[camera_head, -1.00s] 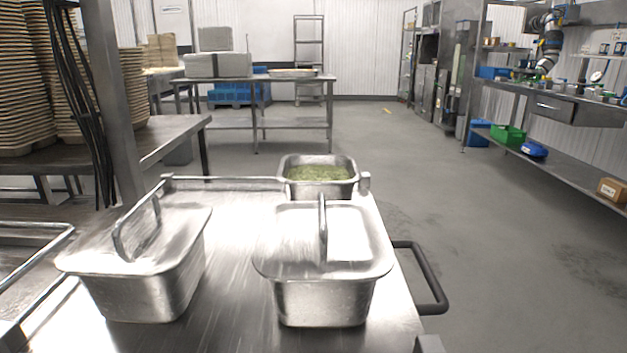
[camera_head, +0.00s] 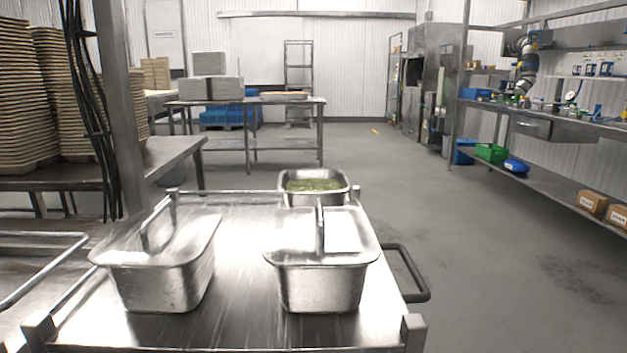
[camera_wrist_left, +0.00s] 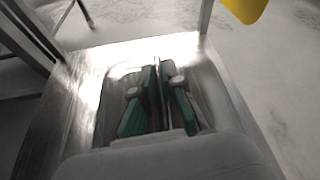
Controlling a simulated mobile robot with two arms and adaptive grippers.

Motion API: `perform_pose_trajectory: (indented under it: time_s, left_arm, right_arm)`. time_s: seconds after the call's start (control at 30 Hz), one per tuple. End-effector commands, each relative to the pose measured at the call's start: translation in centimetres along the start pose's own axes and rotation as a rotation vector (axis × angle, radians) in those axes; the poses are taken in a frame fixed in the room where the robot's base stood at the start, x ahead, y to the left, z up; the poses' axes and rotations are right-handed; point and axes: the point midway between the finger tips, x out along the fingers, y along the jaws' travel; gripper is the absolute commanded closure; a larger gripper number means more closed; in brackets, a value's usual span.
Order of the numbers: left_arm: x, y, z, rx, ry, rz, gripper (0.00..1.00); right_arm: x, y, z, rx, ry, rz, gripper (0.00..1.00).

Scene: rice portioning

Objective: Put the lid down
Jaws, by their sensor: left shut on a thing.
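In the left wrist view my left gripper (camera_wrist_left: 158,108) has its green-padded fingers shut on the thin upright handle of a metal lid (camera_wrist_left: 120,72). The lid is below the fingers, over a flat shiny surface; I cannot tell whether it touches that surface. The head view shows neither gripper. There, a left lidded pan (camera_head: 160,285) and a right lidded pan (camera_head: 322,288) stand on a steel cart (camera_head: 245,290), each lid with an upright handle. An open pan with green contents (camera_head: 313,186) sits at the cart's far end.
The cart has a black side handle (camera_head: 420,275) on the right. A table with stacked trays (camera_head: 25,100) stands at the left. A workbench (camera_head: 560,120) lines the right. A yellow thing (camera_wrist_left: 245,8) is at the top of the wrist view. The floor right of the cart is clear.

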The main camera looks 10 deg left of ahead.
Motion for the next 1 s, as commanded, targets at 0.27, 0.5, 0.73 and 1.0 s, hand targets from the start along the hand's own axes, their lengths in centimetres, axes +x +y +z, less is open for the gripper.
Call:
perform_pose_trajectory:
  time_s: [0.27,0.5,0.73,1.0]
  left_arm:
    - [-6.3,2.1,0.7,0.016,0.005,-0.033,1.0]
    - [-11.1,3.6,1.3,0.026,0.01,-0.058,1.0]
    - [-14.0,4.5,1.6,0.03,0.013,-0.073,1.0]
    - [-15.7,5.0,1.8,0.029,0.017,-0.082,1.0]
  right_arm:
    - [0.0,0.0,0.0,0.0,0.0,0.0,0.6]
    - [0.0,0.0,0.0,0.0,0.0,0.0,0.6]
    - [0.0,0.0,0.0,0.0,0.0,0.0,0.6]
    - [0.0,0.0,0.0,0.0,0.0,0.0,0.6]
